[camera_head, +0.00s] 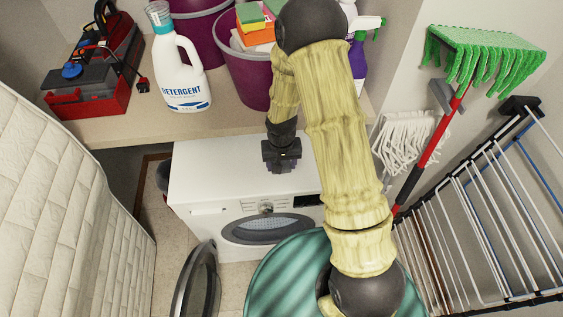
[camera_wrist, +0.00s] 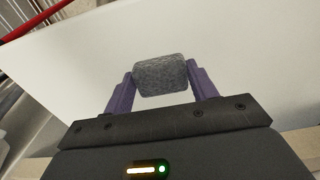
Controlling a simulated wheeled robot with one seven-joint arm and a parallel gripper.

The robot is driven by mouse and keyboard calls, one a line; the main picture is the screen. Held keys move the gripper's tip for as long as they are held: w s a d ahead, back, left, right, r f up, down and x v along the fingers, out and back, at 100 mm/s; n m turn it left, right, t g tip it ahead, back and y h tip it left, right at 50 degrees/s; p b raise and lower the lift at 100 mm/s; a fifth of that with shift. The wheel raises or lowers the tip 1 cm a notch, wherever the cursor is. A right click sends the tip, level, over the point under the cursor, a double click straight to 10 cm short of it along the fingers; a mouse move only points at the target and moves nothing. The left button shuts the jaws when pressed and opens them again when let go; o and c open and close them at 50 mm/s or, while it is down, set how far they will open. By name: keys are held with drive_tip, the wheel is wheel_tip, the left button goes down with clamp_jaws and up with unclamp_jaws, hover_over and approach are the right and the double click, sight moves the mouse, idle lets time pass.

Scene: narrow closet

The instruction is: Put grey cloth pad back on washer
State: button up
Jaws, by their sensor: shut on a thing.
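The grey cloth pad (camera_wrist: 160,75) sits between the two purple fingers of my gripper (camera_wrist: 161,82) in the wrist view, and the fingers are shut on it. A pale, flat surface lies behind it. In the head view my gripper (camera_head: 281,160) is over the top of the white washer (camera_head: 205,165), near its middle. The pad is hidden there by my gripper. I cannot tell whether the pad touches the washer top. The washer's round door (camera_head: 195,285) stands open at the front.
A shelf (camera_head: 235,122) above the washer holds a detergent bottle (camera_head: 180,70), purple buckets (camera_head: 245,75) and a red toolbox (camera_head: 90,95). A mattress (camera_head: 60,190) leans at the left. A red-handled mop (camera_head: 430,150) and a drying rack (camera_head: 480,220) stand at the right.

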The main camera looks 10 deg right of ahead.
drive_tip(key=o, duration=0.9)
drive_tip(key=shift+f, duration=0.1)
drive_tip(key=r+b, duration=0.1)
drive_tip(key=r, duration=1.1)
drive_tip(key=shift+s+r, duration=0.15)
drive_tip(key=shift+s, duration=0.05)
drive_tip(key=s+d+r, duration=0.2)
drive_tip(key=s, duration=0.1)
drive_tip(key=s+d+r+t, duration=0.1)
drive_tip(key=s+d+r, duration=0.2)
drive_tip(key=s, duration=0.1)
drive_tip(key=s+d+r+t, duration=0.1)
drive_tip(key=s+d+r, duration=0.1)
drive_tip(key=s+r, duration=0.1)
drive_tip(key=shift+s+d, duration=0.35)
drive_tip(key=shift+s, duration=0.35)
